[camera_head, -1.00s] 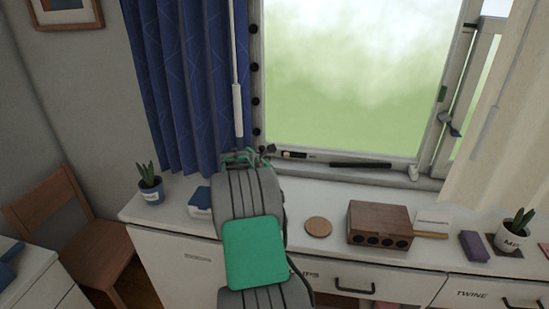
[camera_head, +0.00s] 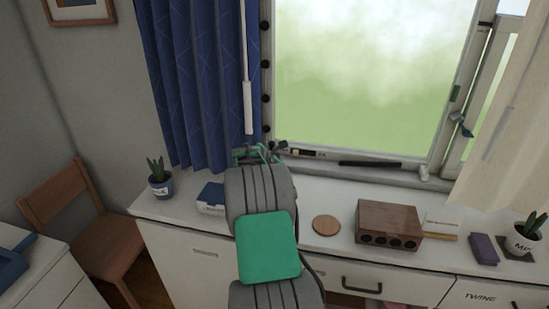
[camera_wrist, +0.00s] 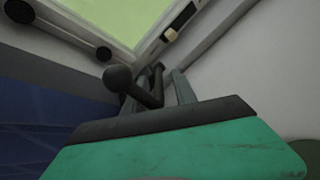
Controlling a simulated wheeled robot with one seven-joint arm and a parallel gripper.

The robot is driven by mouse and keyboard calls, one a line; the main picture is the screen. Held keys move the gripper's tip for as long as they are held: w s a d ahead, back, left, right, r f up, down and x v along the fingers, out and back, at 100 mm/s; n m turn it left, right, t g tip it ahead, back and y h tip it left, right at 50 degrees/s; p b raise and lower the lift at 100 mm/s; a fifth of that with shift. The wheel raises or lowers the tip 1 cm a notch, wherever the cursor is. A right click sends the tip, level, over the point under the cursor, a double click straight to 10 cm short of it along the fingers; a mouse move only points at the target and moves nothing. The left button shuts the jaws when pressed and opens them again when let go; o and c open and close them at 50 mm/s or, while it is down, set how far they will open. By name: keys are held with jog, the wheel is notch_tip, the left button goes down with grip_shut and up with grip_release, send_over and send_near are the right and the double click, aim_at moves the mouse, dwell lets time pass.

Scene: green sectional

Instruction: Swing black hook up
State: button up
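A black hook (camera_wrist: 119,78) with a round ball end and a short dark bar shows in the wrist view, at the lower corner of the window frame. In the head view, small dark parts, likely this hook (camera_head: 279,147), sit at the window's lower left corner. My gripper (camera_wrist: 158,92) is right at it, with the dark bar in front of or between the fingers. The fingers look apart; whether they touch the hook is hard to tell. In the head view my gripper (camera_head: 258,152) is partly hidden by my own arm.
A blue curtain (camera_head: 185,80) with a white rod (camera_head: 247,105) hangs just left of the hook. Black knobs line the window's left frame. A dark bar (camera_head: 370,164) lies on the sill. A potted plant (camera_head: 160,182), coaster (camera_head: 326,225) and wooden box (camera_head: 389,222) stand on the cabinet.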

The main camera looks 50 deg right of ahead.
jog(key=shift+a, duration=0.1)
jog(key=shift+a+r, duration=0.1)
jog(key=shift+a, duration=0.1)
jog(key=b+v, duration=0.1)
jog(key=v, duration=0.6)
jog(key=shift+b, duration=0.4)
jog(key=shift+s+a+r, duration=0.1)
jog(key=shift+s+r, duration=0.05)
jog(key=f+p+v, duration=0.1)
jog(key=p+v, duration=0.3)
jog(key=v, duration=0.9)
jog(key=shift+s+a, duration=0.3)
jog(key=shift+a, duration=0.35)
jog(key=shift+f, duration=0.1)
